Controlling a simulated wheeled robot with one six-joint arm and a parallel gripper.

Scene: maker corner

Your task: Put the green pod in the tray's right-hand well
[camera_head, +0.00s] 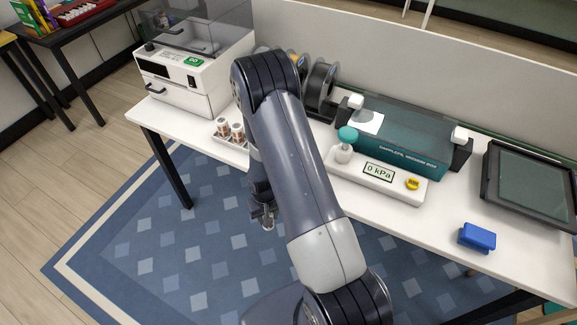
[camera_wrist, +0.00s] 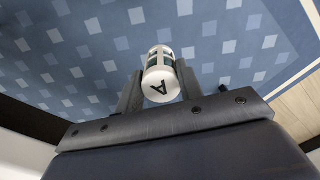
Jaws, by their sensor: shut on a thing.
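My gripper (camera_head: 263,216) hangs over the rug in front of the table edge, below my arm. In the wrist view my gripper (camera_wrist: 160,88) is shut on a white cylindrical pod with dark green markings and a letter A, the green pod (camera_wrist: 158,76). It sits between both fingers, with one end facing the camera. In the head view the pod cannot be made out. The small white tray (camera_head: 229,144) is on the table left of my arm. Pods with brown-orange bands (camera_head: 223,127) stand on it. My arm hides the tray's right side.
A white boxy machine (camera_head: 185,70) stands at the table's back left. Spools (camera_head: 319,82), a teal machine (camera_head: 405,135), a white 0 kPa gauge unit (camera_head: 375,180), a blue block (camera_head: 477,237) and a dark framed panel (camera_head: 530,185) are to the right. Open rug (camera_head: 150,245) lies in front.

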